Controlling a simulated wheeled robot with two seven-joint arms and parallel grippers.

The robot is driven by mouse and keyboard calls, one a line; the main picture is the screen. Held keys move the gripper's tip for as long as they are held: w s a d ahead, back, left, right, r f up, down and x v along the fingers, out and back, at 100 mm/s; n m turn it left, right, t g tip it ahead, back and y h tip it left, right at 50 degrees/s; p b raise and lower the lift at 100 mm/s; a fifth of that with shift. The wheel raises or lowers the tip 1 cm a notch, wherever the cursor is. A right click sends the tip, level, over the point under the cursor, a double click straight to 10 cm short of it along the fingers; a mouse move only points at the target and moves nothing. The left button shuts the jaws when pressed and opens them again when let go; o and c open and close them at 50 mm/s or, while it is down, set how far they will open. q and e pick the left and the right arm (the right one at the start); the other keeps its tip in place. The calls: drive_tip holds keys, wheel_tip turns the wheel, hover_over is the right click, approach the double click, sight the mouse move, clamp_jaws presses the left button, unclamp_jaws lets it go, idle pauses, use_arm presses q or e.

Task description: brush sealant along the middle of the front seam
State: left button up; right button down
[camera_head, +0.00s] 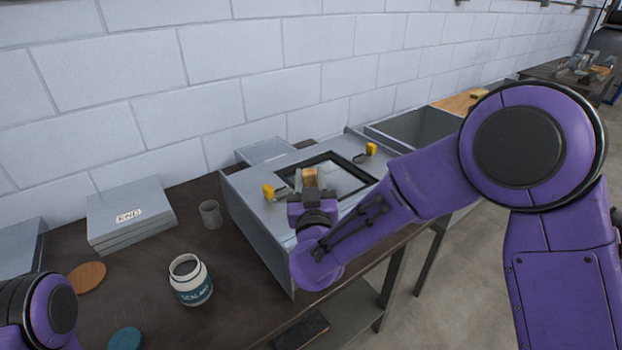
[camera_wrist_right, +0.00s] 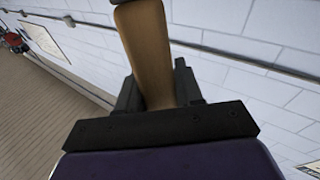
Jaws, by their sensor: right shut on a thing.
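My right gripper (camera_head: 309,192) is over the near top edge of the grey sheet-metal duct (camera_head: 247,204). It is shut on a brush with a tan wooden handle (camera_head: 310,175). In the right wrist view the brush handle (camera_wrist_right: 149,45) stands up between the jaws of the gripper (camera_wrist_right: 158,88). The bristles are hidden, so I cannot tell whether they touch the duct. My right arm and gripper cover part of the front seam. An open white sealant jar (camera_head: 190,281) stands upright on the dark table. Only a part of my left arm shows, at the lower left; its gripper is out of view.
The duct has a black-framed opening (camera_head: 345,177) and yellow-handled pieces (camera_head: 268,191) (camera_head: 371,149) on top. A grey cup (camera_head: 210,214), stacked grey panels (camera_head: 128,212), a brown disc (camera_head: 87,277) and a teal disc (camera_head: 125,339) are on the table (camera_head: 147,262). A block wall stands behind.

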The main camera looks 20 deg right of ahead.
drive_tip(key=shift+f+b, duration=0.4)
drive_tip(key=shift+f, duration=0.1)
idle(0.8)
drive_tip(key=shift+d, duration=0.1)
drive_tip(key=d, duration=0.1)
drive_tip(key=w+d, duration=0.1)
drive_tip(key=shift+d+r, duration=0.15)
drive_tip(key=shift+d, duration=0.35)
drive_tip(key=d, duration=0.1)
drive_tip(key=w+d, duration=0.1)
drive_tip(key=shift+d, duration=0.35)
